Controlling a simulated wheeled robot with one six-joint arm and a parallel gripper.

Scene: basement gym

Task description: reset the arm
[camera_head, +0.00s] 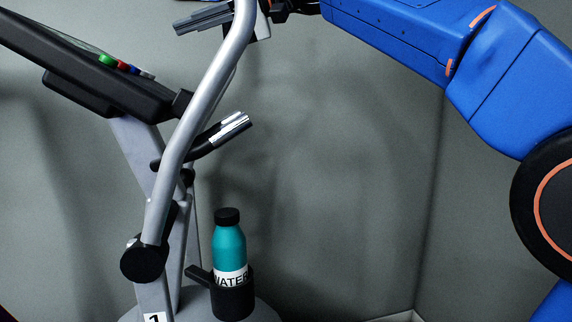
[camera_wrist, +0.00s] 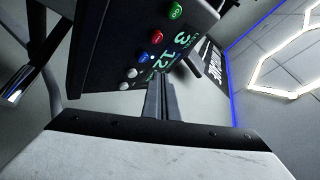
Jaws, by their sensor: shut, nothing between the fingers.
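My gripper (camera_wrist: 160,88) is shut and empty in the wrist view, its two dark fingers together in front of the exercise machine's console (camera_wrist: 105,62). I cannot tell whether the fingertips touch the console. The console has green, red and blue buttons, pale buttons and lit green digits. In the head view, my blue arm reaches from the right edge to the top middle. The gripper there is small, dark and partly cut off by the top edge, near the handlebar (camera_head: 203,105).
The console (camera_head: 95,68) tilts at the left of the head view. A grey-tipped handle (camera_head: 232,127) sticks out from the machine. A teal water bottle (camera_head: 229,250) stands in a black cup holder (camera_head: 234,300). A hexagonal light (camera_wrist: 290,50) shows at right in the wrist view.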

